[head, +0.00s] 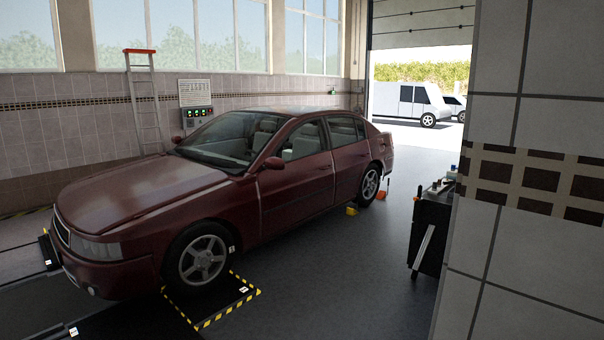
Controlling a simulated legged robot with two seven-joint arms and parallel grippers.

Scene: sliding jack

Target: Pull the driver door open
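A dark red car (120,192) stands in the garage in the head view, its front toward the lower left. Its near-side front door (295,190) faces me and looks shut. The rear door (347,160) behind it also looks shut. The door handles are too small to make out clearly. A side mirror (274,163) sticks out at the front of the front door. Neither of my grippers is in view.
A tiled wall corner (530,240) fills the right side close to me. A dark tool cart (430,232) stands beside it. Yellow-black striped edging (228,308) surrounds a plate under the front wheel. A yellow chock (352,211) lies near the rear wheel. Grey floor (340,270) is clear between car and cart.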

